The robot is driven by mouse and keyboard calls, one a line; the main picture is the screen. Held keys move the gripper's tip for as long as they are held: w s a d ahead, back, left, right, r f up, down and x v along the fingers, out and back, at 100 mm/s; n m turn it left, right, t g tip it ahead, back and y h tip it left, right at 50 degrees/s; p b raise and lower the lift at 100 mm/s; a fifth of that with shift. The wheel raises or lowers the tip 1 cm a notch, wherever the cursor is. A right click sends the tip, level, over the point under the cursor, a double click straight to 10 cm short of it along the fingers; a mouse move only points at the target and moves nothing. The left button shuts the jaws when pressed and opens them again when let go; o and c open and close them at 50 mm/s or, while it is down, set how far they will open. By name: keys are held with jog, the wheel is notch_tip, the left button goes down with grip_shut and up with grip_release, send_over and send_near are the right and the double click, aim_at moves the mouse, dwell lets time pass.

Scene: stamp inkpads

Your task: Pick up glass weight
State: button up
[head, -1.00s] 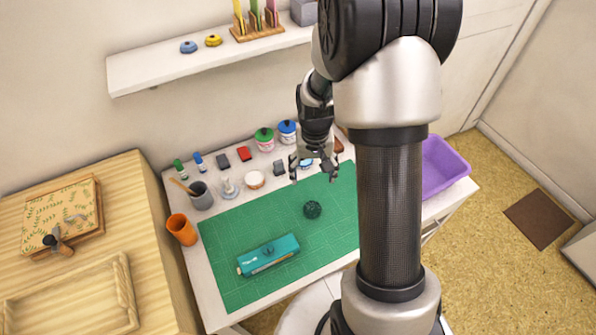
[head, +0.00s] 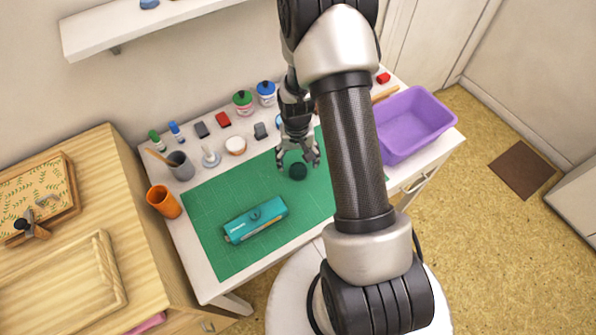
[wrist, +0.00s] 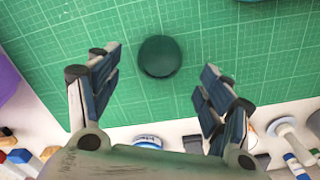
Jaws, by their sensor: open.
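The glass weight is most likely the dark green, round piece (head: 298,171) on the green cutting mat (head: 205,215). In the wrist view the dark round weight (wrist: 159,57) lies on the mat, a little beyond the fingertips and roughly midway between them. My gripper (head: 298,160) is open and empty, and hangs just above and behind the weight in the head view. In the wrist view its two fingers (wrist: 160,80) stand wide apart on either side, not touching the weight.
A teal box-like tool (head: 256,219) lies on the mat to the left. An orange cup (head: 163,201), a grey cup (head: 180,166), jars and small blocks line the table's back and left edge. A purple bin (head: 415,122) is at the right.

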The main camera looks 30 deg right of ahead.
aim_at(298, 169)
notch_tip(298, 169, down, 5)
jog(key=shift+r+b, duration=0.1)
jog(key=shift+b, duration=0.85)
jog(key=shift+s, duration=0.1)
jog(key=shift+c, duration=0.4)
jog(key=c, duration=1.2)
